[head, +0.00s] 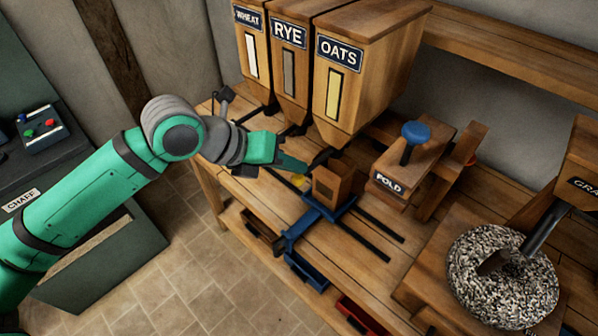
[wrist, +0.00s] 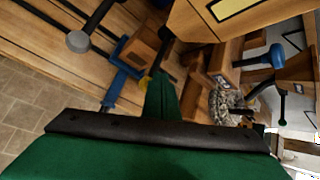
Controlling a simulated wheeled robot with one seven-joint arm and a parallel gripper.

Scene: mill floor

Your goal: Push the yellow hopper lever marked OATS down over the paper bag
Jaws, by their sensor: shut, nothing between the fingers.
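The OATS hopper (head: 372,62) hangs at the right of a row of three, with a pale yellow window. A small patch of yellow (head: 298,181), seemingly the lever's knob, shows just below my gripper; the rest of the lever is hidden. It also shows in the wrist view (wrist: 145,83), right beside the fingers. The brown paper bag (head: 331,187) stands upright in a blue carriage (head: 318,212) under the OATS spout. My gripper (head: 302,165) is shut and empty, its fingertips close to the bag and above the yellow knob. I cannot tell whether it touches the knob.
The WHEAT (head: 252,52) and RYE (head: 290,62) hoppers stand left of OATS. A grey knob (wrist: 78,41) shows in the wrist view. The FOLD station (head: 412,165) with a blue knob stands right of the bag. Dark rails (head: 372,240) cross the bench.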

